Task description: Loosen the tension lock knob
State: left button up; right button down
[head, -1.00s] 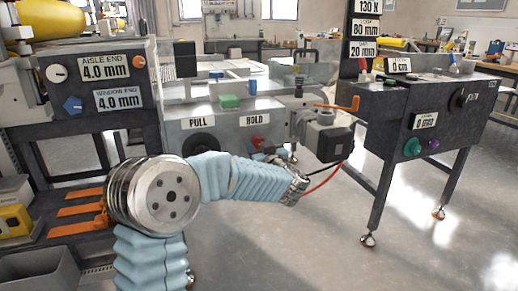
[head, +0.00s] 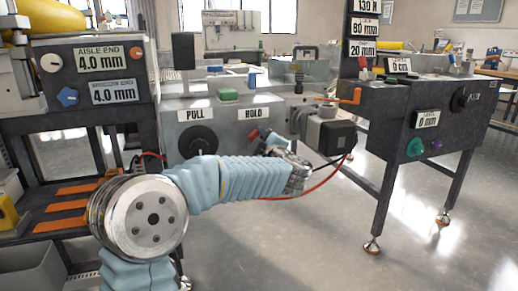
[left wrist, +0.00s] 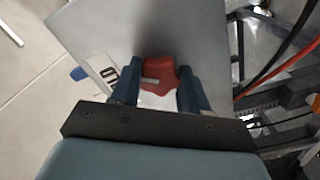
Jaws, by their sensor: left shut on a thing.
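The red lobed knob (head: 253,134) sits on the grey front panel (head: 228,140), just under the HOLD label (head: 253,113). In the left wrist view the red knob (left wrist: 159,73) lies between the two blue fingers of my left gripper (left wrist: 157,88), which is shut on it. In the head view my left gripper (head: 264,139) reaches the knob from the right and hides part of it. The knob is still on the panel. My right gripper is not in view.
A black dial (head: 198,140) under the PULL label (head: 195,115) is left of the knob. Open floor lies in front.

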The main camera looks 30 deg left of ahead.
pick_arm(q)
jog(key=shift+n+b, duration=2.25)
jog(key=shift+n, duration=1.05)
jog(key=o, duration=1.1)
jog(key=shift+c, duration=0.2)
jog(key=v, duration=1.4)
jog(key=shift+p, duration=0.35)
